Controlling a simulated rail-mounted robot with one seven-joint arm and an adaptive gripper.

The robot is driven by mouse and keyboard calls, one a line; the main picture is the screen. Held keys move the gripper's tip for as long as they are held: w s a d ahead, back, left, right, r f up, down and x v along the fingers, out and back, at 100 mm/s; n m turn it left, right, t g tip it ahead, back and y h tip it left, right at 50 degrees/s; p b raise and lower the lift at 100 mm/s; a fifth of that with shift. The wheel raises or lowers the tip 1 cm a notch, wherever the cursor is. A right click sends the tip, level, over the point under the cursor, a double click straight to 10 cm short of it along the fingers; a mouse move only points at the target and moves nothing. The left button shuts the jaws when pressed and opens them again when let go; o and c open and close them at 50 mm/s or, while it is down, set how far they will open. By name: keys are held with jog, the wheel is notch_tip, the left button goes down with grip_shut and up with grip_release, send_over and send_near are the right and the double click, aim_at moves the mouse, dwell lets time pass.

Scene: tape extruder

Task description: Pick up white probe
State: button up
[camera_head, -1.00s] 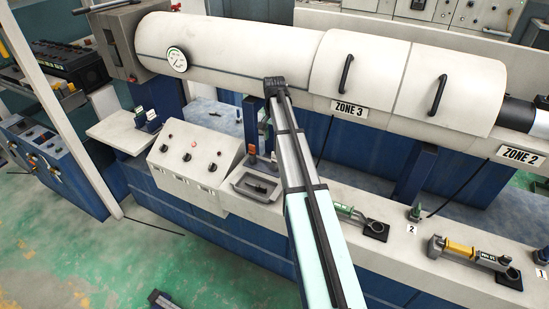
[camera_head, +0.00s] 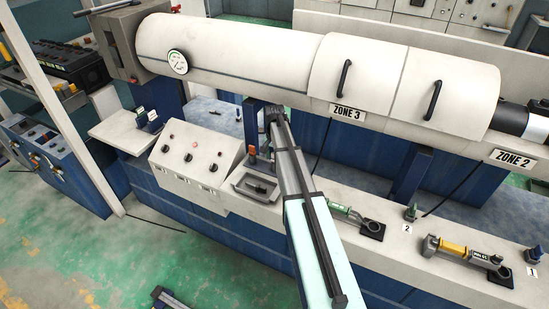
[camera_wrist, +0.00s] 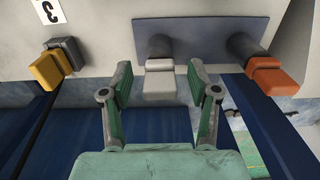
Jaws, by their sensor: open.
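The white probe (camera_wrist: 160,88) has a pale block-shaped end and a dark cylindrical part behind it, at a grey plate (camera_wrist: 205,35). It shows in the middle of the wrist view. My gripper (camera_wrist: 160,76) is open, with one green finger on each side of the white probe. A gap shows between each finger and the probe, and I cannot tell the depth between them. In the head view I cannot make out the white probe; my arm (camera_head: 295,190) covers that part of the bench.
An orange probe (camera_wrist: 277,82) sits to the right at the same plate. A yellow probe (camera_wrist: 50,70) sits to the left, near a label with a 3 (camera_wrist: 47,10). In the head view, the large white barrel (camera_head: 240,55) lies behind my arm, above the bench (camera_head: 395,235).

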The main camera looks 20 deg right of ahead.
jog(key=shift+f, duration=0.35)
jog(key=c, duration=1.1)
jog(key=shift+r, duration=0.1)
